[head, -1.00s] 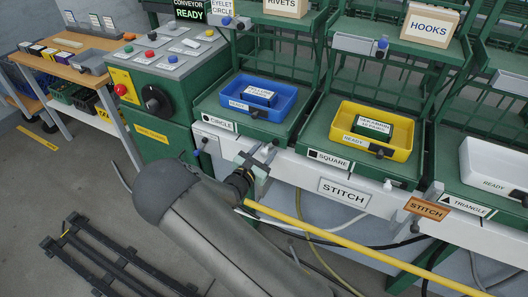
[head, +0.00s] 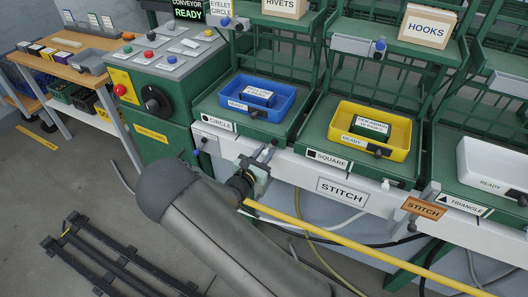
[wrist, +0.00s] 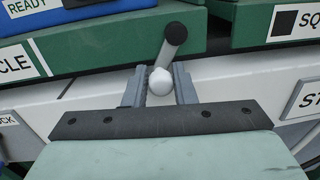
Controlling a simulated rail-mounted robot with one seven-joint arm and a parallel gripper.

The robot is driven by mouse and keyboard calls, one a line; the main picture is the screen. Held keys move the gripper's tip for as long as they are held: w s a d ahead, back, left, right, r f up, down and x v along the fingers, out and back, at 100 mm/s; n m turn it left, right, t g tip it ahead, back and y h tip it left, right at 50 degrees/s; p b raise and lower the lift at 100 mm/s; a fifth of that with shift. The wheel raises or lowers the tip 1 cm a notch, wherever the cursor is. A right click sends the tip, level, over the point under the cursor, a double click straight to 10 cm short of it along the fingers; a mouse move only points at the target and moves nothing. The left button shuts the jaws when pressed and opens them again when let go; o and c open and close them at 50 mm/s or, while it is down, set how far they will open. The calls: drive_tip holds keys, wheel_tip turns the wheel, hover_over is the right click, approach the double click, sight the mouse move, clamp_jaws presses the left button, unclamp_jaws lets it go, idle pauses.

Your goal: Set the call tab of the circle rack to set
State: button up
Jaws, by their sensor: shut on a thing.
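The circle rack's call tab is a short grey lever (wrist: 174,42) with a white ball knob (wrist: 160,81), on the front edge of the green shelf in the wrist view. The lever hangs down from its pivot, tilted a little to the left. My gripper (wrist: 160,86) is shut on the white knob, one grey finger on each side. In the head view my gripper (head: 262,158) is at the front rail, just right of the "CIRCLE" label (head: 217,123). There my gripper largely hides the tab.
A blue "READY" tray (head: 276,113) sits on the circle shelf above my gripper. The yellow tray (head: 345,147) on the square shelf is to the right. A yellow bar (head: 340,238) slopes past below the rail. The green control cabinet (head: 172,142) stands left.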

drive_tip(key=o, duration=0.9)
drive_tip(key=b+v, duration=0.1)
drive_tip(key=v, duration=1.6)
drive_tip(key=shift+s, duration=0.25)
drive_tip(key=shift+r, duration=0.15)
